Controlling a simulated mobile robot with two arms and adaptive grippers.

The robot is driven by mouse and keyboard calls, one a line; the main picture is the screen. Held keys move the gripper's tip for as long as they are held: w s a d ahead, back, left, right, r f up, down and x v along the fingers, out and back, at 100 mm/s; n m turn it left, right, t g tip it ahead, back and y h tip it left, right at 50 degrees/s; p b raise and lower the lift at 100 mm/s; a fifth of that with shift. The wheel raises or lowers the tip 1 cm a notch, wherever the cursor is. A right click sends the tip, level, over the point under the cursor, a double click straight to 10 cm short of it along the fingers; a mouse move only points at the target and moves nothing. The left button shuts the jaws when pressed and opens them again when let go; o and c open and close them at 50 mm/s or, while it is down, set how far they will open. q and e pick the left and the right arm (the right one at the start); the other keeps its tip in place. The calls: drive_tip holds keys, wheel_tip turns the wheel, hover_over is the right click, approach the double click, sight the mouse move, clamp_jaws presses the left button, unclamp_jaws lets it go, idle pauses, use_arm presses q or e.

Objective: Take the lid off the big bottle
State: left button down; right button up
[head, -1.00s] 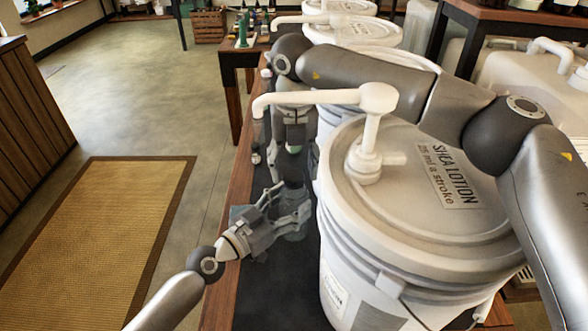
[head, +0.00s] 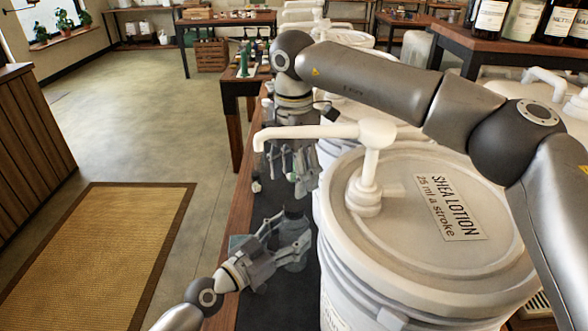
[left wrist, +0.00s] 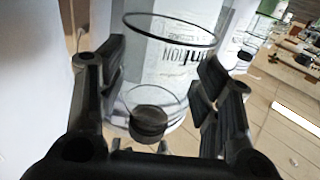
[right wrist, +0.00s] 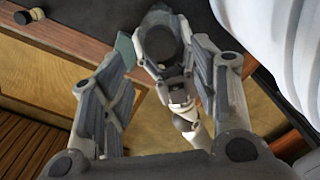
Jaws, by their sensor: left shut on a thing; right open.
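The big bottle (head: 294,262) is bluish clear glass with a dark lid (head: 293,217). It stands on the dark mat beside the large bucket. My left gripper (head: 280,250) is shut on the bottle's side, below the lid. The left wrist view shows clear glass and a dark round piece (left wrist: 150,122) between the fingers (left wrist: 155,95). My right gripper (head: 301,178) is open and empty, pointing down above and beyond the bottle. In the right wrist view, the round lid (right wrist: 158,42) shows just past the open fingertips (right wrist: 165,65), apart from them.
A white shea lotion bucket (head: 425,255) with a pump (head: 368,165) stands close to the right, its spout reaching left. More buckets stand behind.

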sight(294, 204)
drive_tip(key=m, duration=0.3)
drive_tip(key=shift+r, duration=0.35)
drive_tip(key=shift+m, duration=0.3)
drive_tip(key=shift+f, duration=3.95)
drive_tip(key=shift+c, duration=0.5)
drive_tip(key=c, duration=1)
drive_tip(key=n, duration=0.4)
drive_tip(key=shift+n, duration=0.4)
drive_tip(key=n, duration=1.2)
